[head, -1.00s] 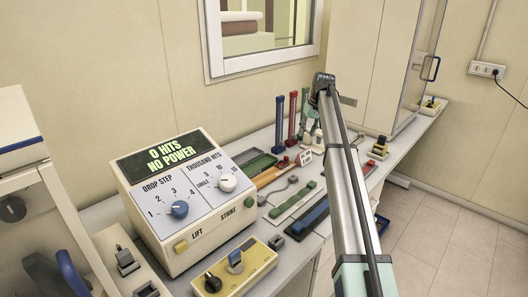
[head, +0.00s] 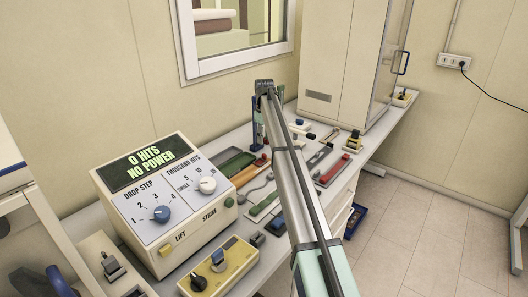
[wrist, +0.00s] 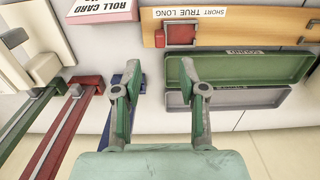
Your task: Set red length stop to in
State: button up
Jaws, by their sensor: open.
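My gripper (wrist: 160,88) is open and empty above the bench in the wrist view; the arm hides it in the head view. A red square block (wrist: 181,34) sits on an orange board marked SHORT, TRUE, LONG, beyond the fingertips and apart from them. A red rail with a small grey piece (wrist: 70,125) lies left of the gripper. Another red-topped piece (head: 331,168) lies on a strip right of the arm in the head view. No visible label says which red part is the length stop or which way is in.
A green tray (wrist: 240,78) and a grey tray are near the right finger. A blue rail (wrist: 128,80) is close by the left finger. A ROLL CARD block (wrist: 103,8) is at the top. In the head view, a console (head: 165,190) stands left and a cabinet (head: 335,60) behind.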

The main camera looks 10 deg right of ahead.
aim_at(264, 154)
notch_tip(264, 154, down, 8)
jog(key=shift+f+p, duration=0.15)
jog(key=shift+p, duration=0.65)
jog(key=shift+c, duration=0.4)
jog(key=shift+a, duration=0.1)
grip_shut()
